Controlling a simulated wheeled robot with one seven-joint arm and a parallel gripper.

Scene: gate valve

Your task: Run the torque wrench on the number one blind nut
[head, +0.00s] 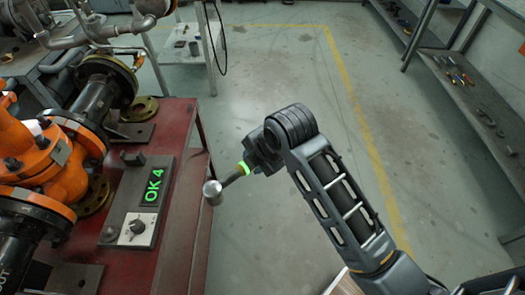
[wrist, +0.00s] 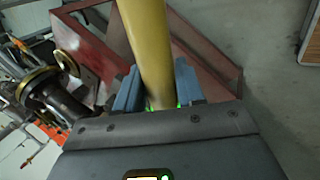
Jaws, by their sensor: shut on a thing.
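My gripper (head: 252,163) is shut on the torque wrench (head: 213,191) and holds it out over the floor, just right of the red bench. The wrench's round metal head points down-left, apart from the valve and its nuts. In the wrist view its yellow handle (wrist: 147,45) stands between my gripper's blue-grey jaws (wrist: 160,88), with a green glow at the grip. The orange gate valve (head: 68,172) is at the left in the head view, with dark bolts on its flanges. I cannot tell which is the number one blind nut.
The red bench (head: 180,130) carries a control box (head: 140,205) with a knob and a green display reading "OK 4". A flanged pipe (head: 105,85) is behind. A shelf with tools (head: 465,85) is at the right. The floor between is clear.

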